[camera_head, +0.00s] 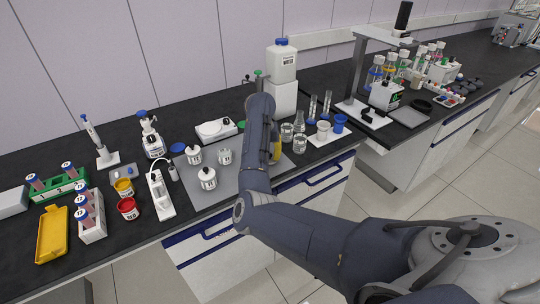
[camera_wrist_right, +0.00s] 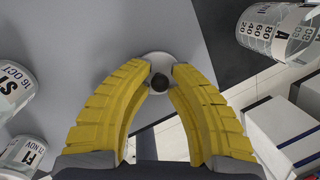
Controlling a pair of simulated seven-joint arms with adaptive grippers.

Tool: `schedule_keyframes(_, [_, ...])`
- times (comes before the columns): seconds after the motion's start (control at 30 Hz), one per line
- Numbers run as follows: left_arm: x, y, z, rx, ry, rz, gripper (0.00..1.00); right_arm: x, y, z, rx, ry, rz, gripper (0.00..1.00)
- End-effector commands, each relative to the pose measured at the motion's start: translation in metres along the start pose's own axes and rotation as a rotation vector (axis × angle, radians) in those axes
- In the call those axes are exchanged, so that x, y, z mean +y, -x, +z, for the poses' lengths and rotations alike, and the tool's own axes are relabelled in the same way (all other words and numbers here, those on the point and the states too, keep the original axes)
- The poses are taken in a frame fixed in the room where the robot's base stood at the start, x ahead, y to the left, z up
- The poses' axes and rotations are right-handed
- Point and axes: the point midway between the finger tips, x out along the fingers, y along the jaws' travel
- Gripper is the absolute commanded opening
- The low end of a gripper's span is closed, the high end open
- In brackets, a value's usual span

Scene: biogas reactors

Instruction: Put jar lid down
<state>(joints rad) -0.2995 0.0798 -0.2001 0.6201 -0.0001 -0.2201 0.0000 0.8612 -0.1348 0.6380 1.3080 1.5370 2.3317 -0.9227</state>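The jar lid (camera_wrist_right: 155,60) is a small white disc with a dark round knob, seen in the right wrist view. My right gripper (camera_wrist_right: 161,70) has its yellow fingers close on either side of the knob and appears shut on it. In the head view my right gripper (camera_head: 276,152) is mostly hidden behind my forearm, over the grey mat's right part, and the lid is hidden. An uncovered-looking white jar (camera_head: 225,157) stands on the mat, left of my arm. Two white jars with dark-knobbed lids, one behind (camera_head: 194,155) and one in front (camera_head: 208,179), stand further left. My left gripper is out of view.
The grey mat (camera_head: 192,197) lies near the black bench's front edge. Glass beakers (camera_head: 300,145) stand close right of my gripper, with a white tray of cups (camera_head: 318,139) beyond. A white balance (camera_head: 216,130) and a large white bottle (camera_head: 282,62) stand behind.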

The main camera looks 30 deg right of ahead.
Motion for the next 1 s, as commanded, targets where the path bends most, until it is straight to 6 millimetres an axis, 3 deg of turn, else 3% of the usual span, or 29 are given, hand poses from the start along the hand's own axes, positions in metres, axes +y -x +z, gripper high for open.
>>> schedule_keyframes(0.1, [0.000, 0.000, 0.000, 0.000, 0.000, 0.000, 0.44, 0.000, 0.000, 0.000, 0.000, 0.000, 0.000, 0.27])
schedule_keyframes(0.47, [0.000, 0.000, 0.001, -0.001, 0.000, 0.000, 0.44, 0.001, 0.009, 0.001, -0.002, -0.001, 0.002, 0.27])
schedule_keyframes(1.0, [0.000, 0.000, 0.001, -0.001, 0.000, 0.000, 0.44, 0.001, 0.096, 0.001, -0.002, -0.001, 0.004, 0.27])
